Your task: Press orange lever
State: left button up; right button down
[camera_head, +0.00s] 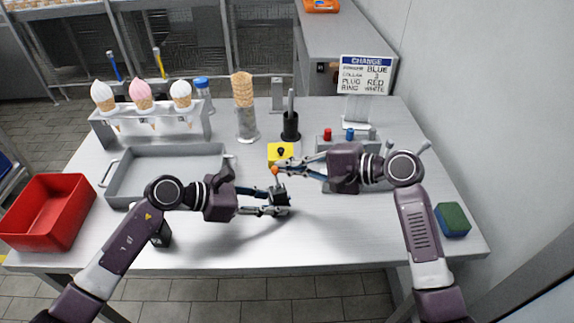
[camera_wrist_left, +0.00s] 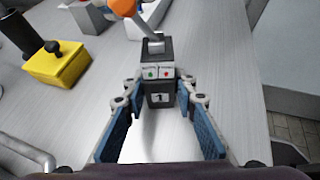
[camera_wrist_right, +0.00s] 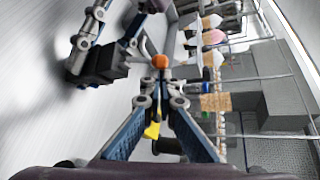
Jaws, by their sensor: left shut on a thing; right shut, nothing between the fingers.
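The orange lever is a ball-topped grey stick on a small black box (camera_wrist_left: 160,97) marked 1, with green and red buttons. Its orange ball (camera_head: 275,170) shows in the head view, partly cut off at the top of the left wrist view (camera_wrist_left: 122,7). My left gripper (camera_head: 284,201) is shut on the box and holds it over the table's middle. My right gripper (camera_head: 281,169) is shut and empty. Its tips are right beside the orange ball, which also shows just beyond them in the right wrist view (camera_wrist_right: 160,61). I cannot tell whether they touch.
A yellow block with a black knob (camera_head: 290,159) is just behind the grippers. A grey tray (camera_head: 112,183) and red bin (camera_head: 45,228) are at left. A cone rack (camera_head: 150,130) stands behind. A blue-green sponge (camera_head: 453,221) lies at right.

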jog(key=shift+s+d+r, duration=0.1)
jog(key=shift+s+r, duration=0.1)
jog(key=shift+s, duration=0.25)
dwell(0.6)
jog(key=s+n+t+y, duration=0.1)
jog(key=s+d+n+t+y, duration=0.1)
jog(key=shift+s+r, duration=0.1)
jog(key=shift+s, duration=0.25)
dwell(0.4)
jog(key=shift+w, duration=0.1)
send_near(278, 171)
jog(key=w+d+f, duration=0.2)
jog(key=d+f, duration=0.1)
jog(key=shift+w+d, duration=0.25)
jog(key=shift+d, duration=0.05)
dwell(0.5)
